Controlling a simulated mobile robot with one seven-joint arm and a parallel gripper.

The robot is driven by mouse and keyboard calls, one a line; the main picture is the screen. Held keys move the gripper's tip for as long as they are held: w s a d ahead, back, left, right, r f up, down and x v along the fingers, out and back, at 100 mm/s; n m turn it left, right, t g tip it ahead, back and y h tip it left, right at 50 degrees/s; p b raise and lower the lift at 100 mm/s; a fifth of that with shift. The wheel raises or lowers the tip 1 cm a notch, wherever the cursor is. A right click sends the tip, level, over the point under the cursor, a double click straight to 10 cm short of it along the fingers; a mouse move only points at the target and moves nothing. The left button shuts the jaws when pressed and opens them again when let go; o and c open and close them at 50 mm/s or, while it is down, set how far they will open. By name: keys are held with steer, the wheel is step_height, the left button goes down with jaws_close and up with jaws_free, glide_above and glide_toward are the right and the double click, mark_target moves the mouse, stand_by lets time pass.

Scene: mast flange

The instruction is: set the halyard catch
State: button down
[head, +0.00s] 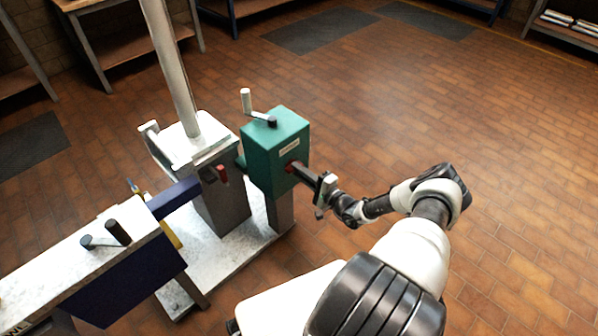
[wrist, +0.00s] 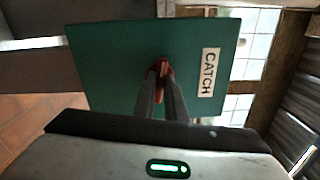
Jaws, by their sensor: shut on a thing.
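The halyard catch is a green box (head: 272,155) on a grey post beside the mast, with a crank handle on its top. In the wrist view the green face (wrist: 115,65) carries a white label reading CATCH (wrist: 208,72). A small red lever (head: 291,167) sticks out of the face toward my arm. My gripper (head: 306,173) reaches the box from the right. In the wrist view my gripper (wrist: 163,90) is shut on the red lever (wrist: 163,68), whose tip shows between the fingers. The rest of the lever is hidden by the fingers.
A pale mast (head: 170,70) rises from a white-topped pedestal (head: 190,145) left of the box. A second red handle (head: 222,174) is on the pedestal. A winch-like bench with a black crank (head: 105,236) stands at the lower left. The brick floor (head: 400,110) at right is clear.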

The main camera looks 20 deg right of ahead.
steer(key=shift+m+b, duration=1.5)
steer(key=shift+m, duration=6.4)
steer(key=c, duration=1.8)
jaws_free()
steer(key=p+v, duration=0.3)
steer(key=v, duration=1.4)
steer(key=shift+s, duration=0.25)
steer(key=shift+d, duration=0.1)
